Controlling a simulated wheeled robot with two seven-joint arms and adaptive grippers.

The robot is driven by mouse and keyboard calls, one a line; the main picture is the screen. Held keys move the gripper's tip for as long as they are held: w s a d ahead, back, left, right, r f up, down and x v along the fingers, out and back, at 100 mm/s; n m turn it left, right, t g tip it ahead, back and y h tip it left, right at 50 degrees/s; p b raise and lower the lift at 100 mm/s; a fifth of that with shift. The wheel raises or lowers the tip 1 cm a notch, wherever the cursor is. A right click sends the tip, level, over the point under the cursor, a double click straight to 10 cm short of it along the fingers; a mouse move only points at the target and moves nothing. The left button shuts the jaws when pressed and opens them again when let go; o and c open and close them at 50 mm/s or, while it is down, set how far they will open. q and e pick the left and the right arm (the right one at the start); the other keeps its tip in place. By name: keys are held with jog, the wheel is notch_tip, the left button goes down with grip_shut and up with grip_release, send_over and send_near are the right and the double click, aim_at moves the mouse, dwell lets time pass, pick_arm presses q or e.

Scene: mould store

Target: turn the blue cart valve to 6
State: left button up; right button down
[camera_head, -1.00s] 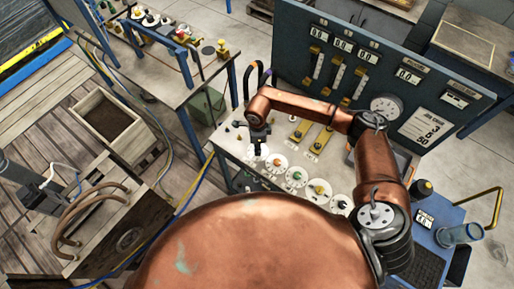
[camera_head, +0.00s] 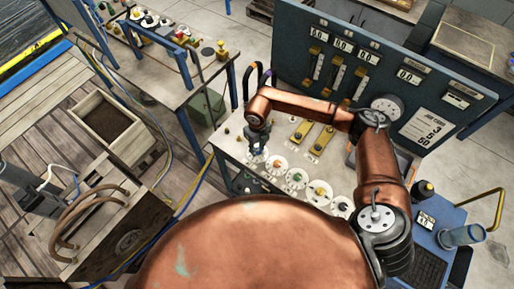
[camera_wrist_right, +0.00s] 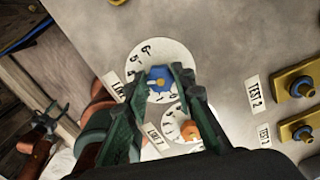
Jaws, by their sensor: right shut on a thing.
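The blue valve (camera_wrist_right: 160,79) is a small round knob on a white dial (camera_wrist_right: 143,57) with black numbers, a 6 at its upper part. My right gripper (camera_wrist_right: 162,83) has its two dark green fingers on either side of the knob, shut on it. I cannot read the knob's setting surely. In the head view my right gripper (camera_head: 257,146) is over the leftmost dial of the row and hides most of its knob. Copper and dark parts at the left of the wrist view seem to be my left arm and gripper (camera_wrist_right: 42,117); its fingers are unclear.
An orange knob (camera_wrist_right: 191,131) on its own dial is close beside the right gripper. Yellow-based TEST fittings (camera_wrist_right: 298,84) stand to the right. In the head view, more dials run right along the panel (camera_head: 232,141), below a blue gauge board (camera_head: 300,75).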

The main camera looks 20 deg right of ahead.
jog(key=m, duration=0.4)
jog(key=m+p, duration=0.1)
jog(key=m, duration=0.1)
jog(key=shift+s+d+f+m, duration=0.2)
jog(key=shift+s+m, duration=0.05)
jog(key=shift+m, duration=0.05)
jog(key=m+p, duration=0.1)
jog(key=m, duration=0.2)
jog(key=shift+s+a+m+p, duration=0.1)
jog(key=shift+m+p, duration=0.45)
jog(key=shift+m, duration=1.35)
jog(key=shift+f, duration=0.1)
jog(key=c, duration=1.9)
grip_release()
jog(key=shift+o, duration=1.4)
jog(key=shift+w+r, duration=0.2)
